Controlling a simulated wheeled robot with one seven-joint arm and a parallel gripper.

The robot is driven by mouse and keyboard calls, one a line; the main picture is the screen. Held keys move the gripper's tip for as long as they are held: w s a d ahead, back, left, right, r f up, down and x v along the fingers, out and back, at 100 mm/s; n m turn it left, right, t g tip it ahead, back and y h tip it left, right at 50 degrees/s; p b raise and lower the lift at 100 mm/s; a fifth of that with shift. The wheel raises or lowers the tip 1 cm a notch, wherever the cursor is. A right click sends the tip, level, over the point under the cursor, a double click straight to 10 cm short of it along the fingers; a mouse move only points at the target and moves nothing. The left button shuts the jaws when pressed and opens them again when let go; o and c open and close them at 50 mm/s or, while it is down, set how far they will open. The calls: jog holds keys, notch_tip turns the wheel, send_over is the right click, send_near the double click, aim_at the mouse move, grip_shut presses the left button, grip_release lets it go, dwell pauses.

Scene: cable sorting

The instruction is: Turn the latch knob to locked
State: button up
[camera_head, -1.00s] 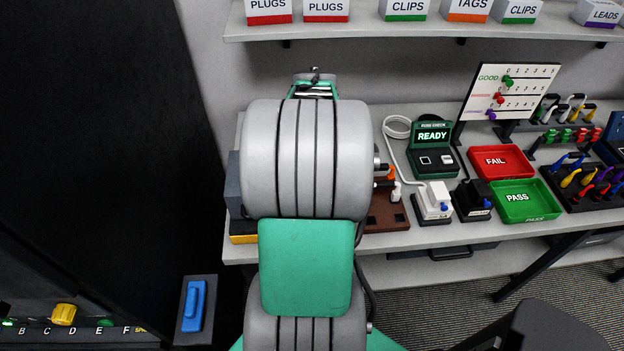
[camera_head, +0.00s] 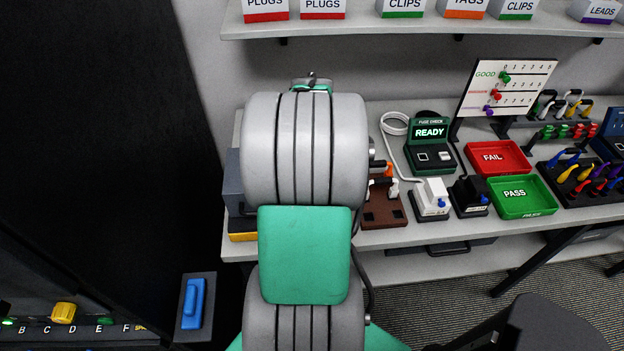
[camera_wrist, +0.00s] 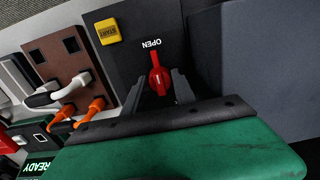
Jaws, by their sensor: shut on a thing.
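The red latch knob (camera_wrist: 158,80) stands on a dark panel (camera_wrist: 120,62) in the wrist view. Its narrow end points up the picture, toward the printed word OPEN, which appears upside down. My gripper (camera_wrist: 157,86) has one dark finger on each side of the knob and is shut on it. The knob's lower part is partly hidden between the fingers. No locked mark can be seen. In the head view my arm hides the knob and the gripper.
In the wrist view, a yellow START button (camera_wrist: 107,32) sits left of the knob, and a brown block (camera_wrist: 62,55) with white and orange plugs lies farther left. A grey box wall (camera_wrist: 265,70) rises on the right. Trays (camera_head: 522,197) stand farther right on the bench.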

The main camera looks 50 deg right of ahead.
grip_shut()
jog(key=shift+m, duration=0.4)
jog(key=m, duration=0.3)
jog(key=shift+m+b, duration=0.3)
jog(key=shift+m, duration=0.1)
jog(key=m, duration=0.9)
jog(key=shift+b, duration=0.35)
jog(key=m, duration=0.4)
jog(key=shift+m, duration=0.3)
jog(key=o, duration=1.1)
grip_release()
jog(key=shift+c, duration=0.2)
